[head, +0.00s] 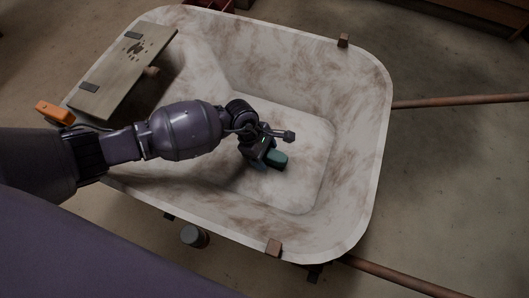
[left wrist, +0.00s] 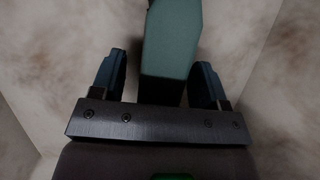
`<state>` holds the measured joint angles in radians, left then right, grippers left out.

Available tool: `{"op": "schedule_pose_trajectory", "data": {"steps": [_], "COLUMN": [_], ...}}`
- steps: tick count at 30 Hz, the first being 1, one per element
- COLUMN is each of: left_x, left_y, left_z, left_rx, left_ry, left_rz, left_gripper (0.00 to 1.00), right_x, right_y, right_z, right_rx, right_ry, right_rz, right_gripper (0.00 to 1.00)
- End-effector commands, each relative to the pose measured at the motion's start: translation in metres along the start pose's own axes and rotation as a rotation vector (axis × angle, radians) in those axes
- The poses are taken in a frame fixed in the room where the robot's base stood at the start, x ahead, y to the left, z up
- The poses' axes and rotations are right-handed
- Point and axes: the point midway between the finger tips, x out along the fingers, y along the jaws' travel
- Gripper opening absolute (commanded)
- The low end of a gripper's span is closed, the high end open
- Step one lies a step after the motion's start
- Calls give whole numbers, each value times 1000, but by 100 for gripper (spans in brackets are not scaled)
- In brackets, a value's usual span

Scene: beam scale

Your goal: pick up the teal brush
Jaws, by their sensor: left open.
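The teal brush (head: 277,158) lies low inside the white, stained tub, partly hidden by my left gripper in the head view. In the left wrist view the teal brush (left wrist: 170,45) runs upward between the two fingers, with a dark underside showing. My left gripper (head: 268,163) is reaching down into the tub at the brush. In the left wrist view its dark blue fingers (left wrist: 157,78) are open, one on each side of the brush, with a gap visible on both sides. My right gripper is not in view.
The tub (head: 377,130) has high sloping walls around my left gripper. A wooden board (head: 120,75) lies across its left end, with an orange block (head: 55,112) beside it. A grey cylinder (head: 194,236) stands on the floor in front. Rusty poles (head: 455,101) extend to the right.

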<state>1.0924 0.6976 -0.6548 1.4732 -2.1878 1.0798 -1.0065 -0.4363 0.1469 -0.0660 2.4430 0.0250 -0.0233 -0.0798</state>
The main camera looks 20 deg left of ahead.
Motion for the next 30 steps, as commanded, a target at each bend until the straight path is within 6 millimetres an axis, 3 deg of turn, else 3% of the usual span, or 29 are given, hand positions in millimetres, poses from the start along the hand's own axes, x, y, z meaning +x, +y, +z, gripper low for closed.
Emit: {"op": "schedule_pose_trajectory", "data": {"steps": [4,15,25,30], "left_x": [0,0,-5,-34], "left_y": [0,0,1,4], "left_z": [0,0,2,14], "left_rx": [0,0,1,6], "left_ry": [0,0,-1,0], "left_rz": [0,1,2,11], "left_gripper": [65,10,10,10], "right_x": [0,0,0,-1], "right_y": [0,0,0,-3], "right_z": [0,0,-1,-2], "right_rx": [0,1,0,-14], "right_ry": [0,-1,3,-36], "right_rz": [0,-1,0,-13], "right_gripper": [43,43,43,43]}}
